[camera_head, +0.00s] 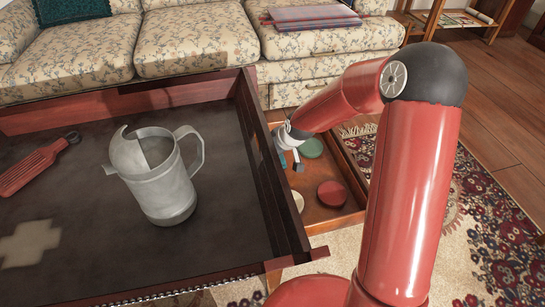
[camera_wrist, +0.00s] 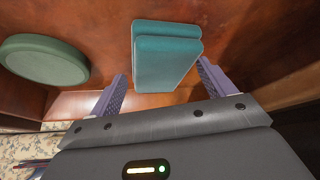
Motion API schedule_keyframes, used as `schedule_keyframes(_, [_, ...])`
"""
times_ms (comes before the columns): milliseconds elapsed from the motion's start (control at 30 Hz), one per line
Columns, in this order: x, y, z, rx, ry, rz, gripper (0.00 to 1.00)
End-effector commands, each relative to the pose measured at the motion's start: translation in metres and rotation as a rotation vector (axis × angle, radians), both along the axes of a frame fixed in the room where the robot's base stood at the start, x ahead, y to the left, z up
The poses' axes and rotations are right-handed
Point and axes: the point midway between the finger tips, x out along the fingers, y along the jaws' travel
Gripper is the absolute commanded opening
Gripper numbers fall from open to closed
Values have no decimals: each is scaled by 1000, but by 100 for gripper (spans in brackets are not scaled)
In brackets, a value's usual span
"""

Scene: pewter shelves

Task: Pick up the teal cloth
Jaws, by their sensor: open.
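The teal cloth (camera_wrist: 166,58) shows in the wrist view as a thick folded block in a reddish-brown wooden drawer (camera_head: 322,214). My gripper (camera_wrist: 163,84) is open, with one purple finger on each side of the cloth's near end. A gap shows between each finger and the cloth, and I cannot tell how deep the fingers reach. In the head view my gripper (camera_head: 290,160) is down at the drawer's left side, and the cloth there is too small and hidden to make out clearly.
A green round object (camera_wrist: 45,60) lies left of the cloth, and a red round one (camera_head: 331,194) lies nearer the drawer's front. The dark table (camera_head: 90,228) beside the drawer holds a metal pitcher (camera_head: 160,178) and a red slotted utensil (camera_head: 36,166). A floral sofa (camera_head: 190,40) stands behind.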

Motion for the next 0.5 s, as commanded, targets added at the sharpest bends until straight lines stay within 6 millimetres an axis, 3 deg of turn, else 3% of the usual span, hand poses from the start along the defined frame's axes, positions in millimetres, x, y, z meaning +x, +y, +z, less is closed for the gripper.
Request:
schedule_keyframes(100, [4,3,-9,0,0,1,82])
schedule_keyframes(333, [4,3,-8,-1,0,0,82])
schedule_keyframes(500, [4,3,-9,-1,0,0,60])
